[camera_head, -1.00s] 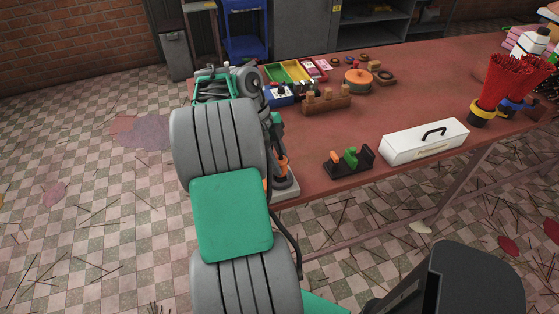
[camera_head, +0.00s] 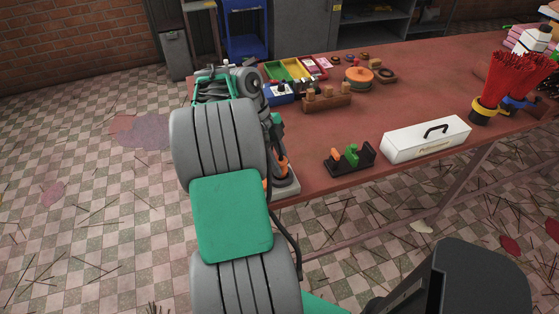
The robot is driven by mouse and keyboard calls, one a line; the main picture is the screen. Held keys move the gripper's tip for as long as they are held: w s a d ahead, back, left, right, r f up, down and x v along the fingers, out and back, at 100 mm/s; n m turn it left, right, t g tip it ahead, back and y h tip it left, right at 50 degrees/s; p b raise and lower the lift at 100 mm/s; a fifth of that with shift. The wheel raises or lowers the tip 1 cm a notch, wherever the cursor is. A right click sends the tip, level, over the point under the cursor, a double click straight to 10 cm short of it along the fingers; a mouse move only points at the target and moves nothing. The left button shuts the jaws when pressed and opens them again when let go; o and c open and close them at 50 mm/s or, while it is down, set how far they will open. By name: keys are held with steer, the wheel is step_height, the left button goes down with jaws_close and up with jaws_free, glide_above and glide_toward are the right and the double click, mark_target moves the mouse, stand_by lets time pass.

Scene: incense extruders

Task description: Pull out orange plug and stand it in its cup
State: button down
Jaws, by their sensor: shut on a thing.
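My arm rises from the bottom of the picture to the table's left end, and its far end (camera_head: 248,86) is beside an upright device. The fingers of my gripper and whatever is between them are hidden or too small to make out. The device has a grey base (camera_head: 286,188), an orange band (camera_head: 283,166) and a green part (camera_head: 277,126) higher up; my arm covers its left side. A small black rack (camera_head: 368,157) stands to its right, with an orange piece (camera_head: 335,155) and a green piece (camera_head: 352,154) in it. I cannot tell which orange part is the plug, nor its cup.
A white toolbox (camera_head: 425,141) stands right of the rack, and red sticks (camera_head: 503,80) stand in a holder beyond. A brown block (camera_head: 327,102) with wooden pieces and coloured trays (camera_head: 292,70) are farther back. The middle of the red table (camera_head: 400,98) is clear.

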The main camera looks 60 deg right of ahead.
steer(key=shift+f+b, duration=0.75)
steer(key=c, duration=0.9)
jaws_free()
steer(key=shift+r, duration=0.15)
steer(key=w+a+r+n+t+h+p, duration=0.1)
steer(key=w+a+r+n, duration=0.2)
steer(key=w+r+n, duration=0.2)
steer(key=w+a+r+n+h+p, duration=0.1)
steer(key=w+a+r+n+p, duration=0.1)
steer(key=w+r+n, duration=0.25)
steer(key=w+a+r+n+t+h, duration=0.1)
steer(key=w+a+n+t, duration=0.45)
steer(key=a+n, duration=0.7)
steer(key=a+n+y, duration=0.1)
steer(key=a+n, duration=0.3)
steer(key=a, duration=0.2)
steer(key=a+f+n+t+y, duration=0.1)
steer(key=a+n, duration=0.4)
steer(key=a, duration=0.2)
steer(key=a+f+n+y, duration=0.1)
steer(key=a+n, duration=0.4)
steer(key=a, duration=0.2)
steer(key=shift+w+f+t, duration=0.1)
steer(key=shift+f+t, duration=0.15)
